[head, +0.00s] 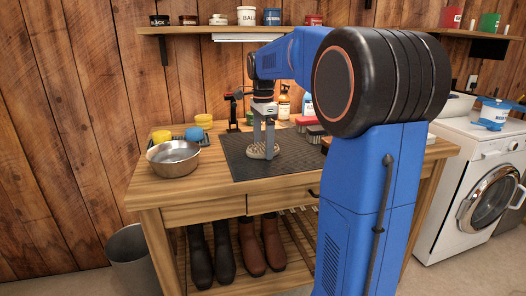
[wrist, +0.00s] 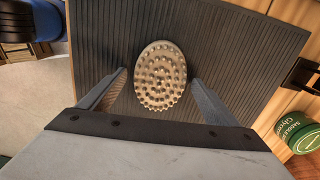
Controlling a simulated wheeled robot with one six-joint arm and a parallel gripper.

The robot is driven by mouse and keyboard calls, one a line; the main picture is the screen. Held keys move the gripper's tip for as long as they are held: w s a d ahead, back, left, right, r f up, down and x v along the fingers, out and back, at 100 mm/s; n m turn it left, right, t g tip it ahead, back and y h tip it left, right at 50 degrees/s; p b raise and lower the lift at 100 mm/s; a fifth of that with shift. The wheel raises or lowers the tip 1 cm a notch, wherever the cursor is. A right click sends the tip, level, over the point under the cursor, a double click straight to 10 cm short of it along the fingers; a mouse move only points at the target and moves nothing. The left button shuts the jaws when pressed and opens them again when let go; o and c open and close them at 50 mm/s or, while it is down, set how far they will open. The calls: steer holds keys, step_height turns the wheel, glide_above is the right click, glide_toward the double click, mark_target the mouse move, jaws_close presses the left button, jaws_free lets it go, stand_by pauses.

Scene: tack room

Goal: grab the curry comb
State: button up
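The curry comb is a tan oval pad covered in rounded nubs, lying on a dark ribbed mat (head: 235,160) on the wooden workbench. In the wrist view the comb (wrist: 160,77) is in the middle, its nubs facing the camera. It shows in the head view (head: 258,152), partly hidden by a finger. My gripper (head: 263,148) points down over the mat at the comb. In the wrist view the gripper (wrist: 160,76) is open, one finger on each side of the comb, with mat visible in both gaps. No contact shows.
Bottles (head: 284,104) and brushes (head: 306,123) stand behind the mat. A green tin (wrist: 303,133) shows at the right in the wrist view. A wall shelf (head: 215,30) runs above the bench.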

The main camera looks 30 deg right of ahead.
steer(key=c, duration=0.9)
steer(key=shift+c, duration=0.2)
